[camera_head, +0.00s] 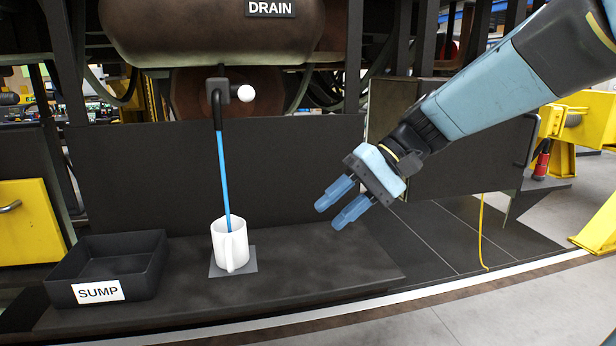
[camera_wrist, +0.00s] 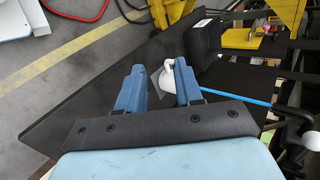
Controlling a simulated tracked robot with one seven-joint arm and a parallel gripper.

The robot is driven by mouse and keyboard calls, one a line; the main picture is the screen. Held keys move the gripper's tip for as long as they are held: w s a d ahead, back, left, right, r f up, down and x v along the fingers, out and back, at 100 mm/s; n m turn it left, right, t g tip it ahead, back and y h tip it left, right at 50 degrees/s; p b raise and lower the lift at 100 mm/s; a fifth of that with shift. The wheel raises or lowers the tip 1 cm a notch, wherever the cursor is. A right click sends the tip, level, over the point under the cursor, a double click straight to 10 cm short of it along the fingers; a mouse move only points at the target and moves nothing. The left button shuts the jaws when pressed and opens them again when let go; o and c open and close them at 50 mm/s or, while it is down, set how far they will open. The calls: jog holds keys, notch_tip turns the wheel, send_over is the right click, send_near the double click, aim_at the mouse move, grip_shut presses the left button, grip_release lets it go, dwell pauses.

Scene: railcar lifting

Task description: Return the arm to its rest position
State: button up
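My gripper (camera_head: 343,203) is open and empty, held above the right part of the dark bench and right of the white mug. In the wrist view its two blue fingers (camera_wrist: 159,88) stand apart with nothing between them touching. The white mug (camera_head: 230,246) stands upright on a small grey square pad (camera_head: 233,269). A blue stream or rod (camera_head: 224,180) runs from the black drain spout down into the mug. The mug also shows partly behind the right finger in the wrist view (camera_wrist: 168,82).
A black tray marked SUMP (camera_head: 110,268) sits left of the mug. A tank marked DRAIN (camera_head: 215,30) hangs above, with a white-knobbed valve (camera_head: 246,93). Yellow stands (camera_head: 565,125) are at the right. The bench's right part (camera_head: 320,265) is clear.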

jog(key=s+d+f+t+h, duration=0.1)
jog(key=s+d+t+h, duration=0.2)
jog(key=d, duration=0.6)
jog(key=s+d+f+m+t+h, duration=0.1)
jog(key=s+d+t+h, duration=0.2)
jog(key=d, duration=0.6)
jog(key=t+h, duration=0.2)
jog(key=h, duration=0.1)
jog(key=shift+d+f+h, duration=0.25)
jog(key=shift+d+h, duration=0.05)
jog(key=shift+h, duration=0.1)
